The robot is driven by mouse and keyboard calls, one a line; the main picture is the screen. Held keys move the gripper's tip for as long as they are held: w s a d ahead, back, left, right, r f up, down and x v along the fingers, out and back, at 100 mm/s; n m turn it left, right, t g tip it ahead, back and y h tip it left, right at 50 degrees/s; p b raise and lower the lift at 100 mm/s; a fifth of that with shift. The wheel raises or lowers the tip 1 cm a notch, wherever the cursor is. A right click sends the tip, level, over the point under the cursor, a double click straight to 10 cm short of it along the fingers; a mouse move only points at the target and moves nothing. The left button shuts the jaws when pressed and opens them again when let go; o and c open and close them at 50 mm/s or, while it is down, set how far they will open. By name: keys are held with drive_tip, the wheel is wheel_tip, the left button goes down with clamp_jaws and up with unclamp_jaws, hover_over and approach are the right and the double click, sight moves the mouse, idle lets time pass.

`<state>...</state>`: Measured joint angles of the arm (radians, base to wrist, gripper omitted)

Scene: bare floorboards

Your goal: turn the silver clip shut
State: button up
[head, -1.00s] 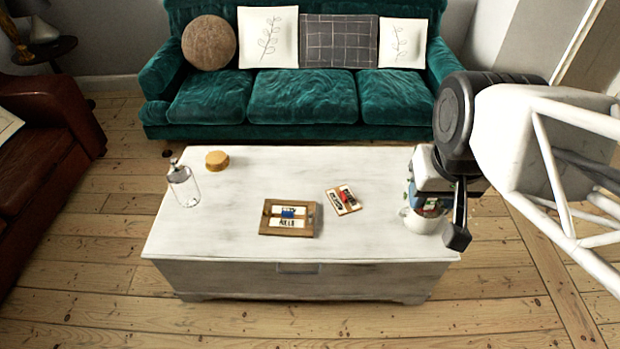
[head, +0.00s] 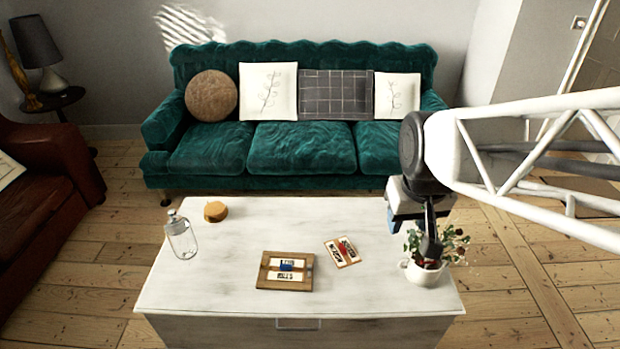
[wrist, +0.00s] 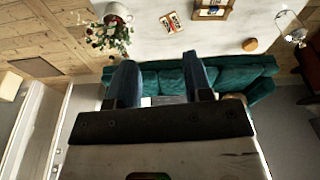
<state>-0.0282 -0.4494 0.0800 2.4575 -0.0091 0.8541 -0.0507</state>
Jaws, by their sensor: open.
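The bottle also shows at the upper right of the wrist view (wrist: 290,27). My gripper (head: 405,208) is above the right part of the chest, near the plant and far from the bottle. In the wrist view my gripper's two fingers (wrist: 161,72) are apart, with nothing between them.
The white chest top (head: 330,215) also holds a round tan object (head: 215,211), a wooden framed piece (head: 285,270), a small card-like piece (head: 342,252) and a potted plant (head: 430,262). A green sofa (head: 300,150) stands behind. Space between bottle and framed piece is clear.

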drive_tip(key=w+a+f+n, duration=0.1)
drive_tip(key=w+a+f, duration=0.1)
drive_tip(key=w+f, duration=0.35)
drive_tip(key=w+a+f+n, duration=0.1)
drive_tip(key=w+a+f, duration=0.15)
drive_tip(key=w, duration=0.65)
drive_tip(key=n+g, duration=0.2)
drive_tip(key=n, duration=0.3)
hover_over(309, 266)
wheel_tip(309, 266, down, 42)
drive_tip(key=shift+d+f, duration=0.1)
drive_tip(key=shift+d, duration=0.05)
drive_tip(key=shift+f, duration=0.25)
drive_tip(key=shift+f, duration=0.2)
drive_tip(key=shift+f, duration=3.7)
